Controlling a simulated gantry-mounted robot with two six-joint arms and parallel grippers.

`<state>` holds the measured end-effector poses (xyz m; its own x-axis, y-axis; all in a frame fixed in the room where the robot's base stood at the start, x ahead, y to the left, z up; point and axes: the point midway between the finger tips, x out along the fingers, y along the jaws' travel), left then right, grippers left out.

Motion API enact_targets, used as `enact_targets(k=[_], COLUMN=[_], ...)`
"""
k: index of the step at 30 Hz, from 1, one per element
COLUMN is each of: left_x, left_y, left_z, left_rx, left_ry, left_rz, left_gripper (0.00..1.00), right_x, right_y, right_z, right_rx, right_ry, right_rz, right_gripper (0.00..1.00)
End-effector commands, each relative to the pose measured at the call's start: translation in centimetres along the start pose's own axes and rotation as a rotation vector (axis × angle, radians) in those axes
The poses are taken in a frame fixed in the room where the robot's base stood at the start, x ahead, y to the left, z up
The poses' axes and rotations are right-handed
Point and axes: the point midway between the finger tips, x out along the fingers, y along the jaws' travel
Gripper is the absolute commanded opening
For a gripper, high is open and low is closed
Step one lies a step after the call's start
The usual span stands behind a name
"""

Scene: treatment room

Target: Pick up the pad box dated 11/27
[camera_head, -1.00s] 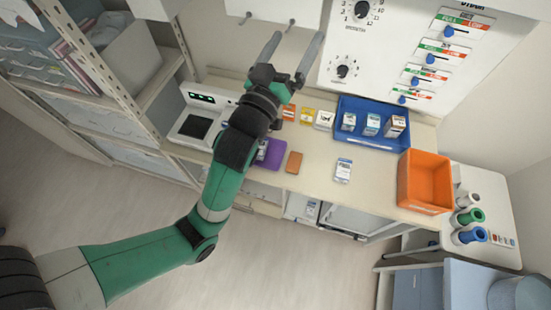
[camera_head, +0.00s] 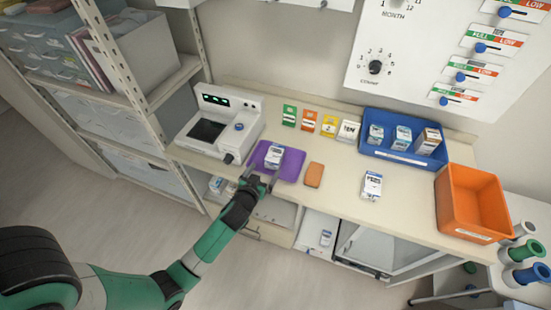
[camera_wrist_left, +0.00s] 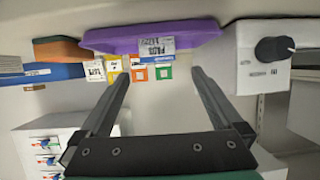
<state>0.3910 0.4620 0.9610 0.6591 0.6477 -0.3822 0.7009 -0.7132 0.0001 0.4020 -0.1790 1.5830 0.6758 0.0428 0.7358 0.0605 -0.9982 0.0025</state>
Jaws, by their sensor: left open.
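A small white pad box with a blue band (camera_head: 275,155) stands on the purple tray (camera_head: 293,165) in the head view. In the left wrist view the same box (camera_wrist_left: 155,45) shows a "PADS" label; its date is too small to read surely. My left gripper (camera_head: 261,176) is open and empty at the tray's front edge, with the box just beyond the fingers; the open fingers also show in the wrist view (camera_wrist_left: 160,78). Another white pad box (camera_head: 371,186) stands on the counter to the right. Several boxes (camera_head: 403,137) stand in the blue tray (camera_head: 388,157). My right gripper is out of view.
A white device (camera_head: 222,122) stands left of the purple tray. An orange-brown block (camera_head: 314,175) lies to its right. Several coloured cards (camera_head: 309,120) stand behind. An orange bin (camera_head: 472,203) is at the right end. The counter around the right-hand pad box is clear.

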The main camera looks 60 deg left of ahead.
Motion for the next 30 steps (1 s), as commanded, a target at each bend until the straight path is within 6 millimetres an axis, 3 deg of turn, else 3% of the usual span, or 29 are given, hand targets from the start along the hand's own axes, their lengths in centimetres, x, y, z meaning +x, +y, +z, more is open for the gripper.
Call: enact_targets(k=[3, 8, 16, 24, 26, 30], left_x=[1.3, 1.7, 6.0, 6.6, 6.6, 6.5], left_y=[0.0, 0.1, 0.4, 0.4, 0.4, 0.4], left_z=[0.1, 0.1, 0.5, 0.3, 0.3, 0.3], left_rx=[0.0, 0.0, 0.0, 0.0, 0.0, 0.0], left_ry=[0.0, 0.0, 0.001, 0.001, 0.001, 0.0], left_rz=[0.0, 0.001, 0.0, 0.001, 0.001, 0.001], left_gripper=[1.0, 1.0, 1.0, 1.0, 0.93, 0.68], right_x=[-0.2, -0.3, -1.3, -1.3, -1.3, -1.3], right_y=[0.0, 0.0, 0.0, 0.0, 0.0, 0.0], right_z=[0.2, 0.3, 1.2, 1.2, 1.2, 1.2], right_rx=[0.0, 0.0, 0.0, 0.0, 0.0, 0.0], right_ry=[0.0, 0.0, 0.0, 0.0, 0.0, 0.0], right_rz=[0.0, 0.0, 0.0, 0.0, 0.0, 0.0], right_gripper=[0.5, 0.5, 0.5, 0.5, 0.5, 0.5])
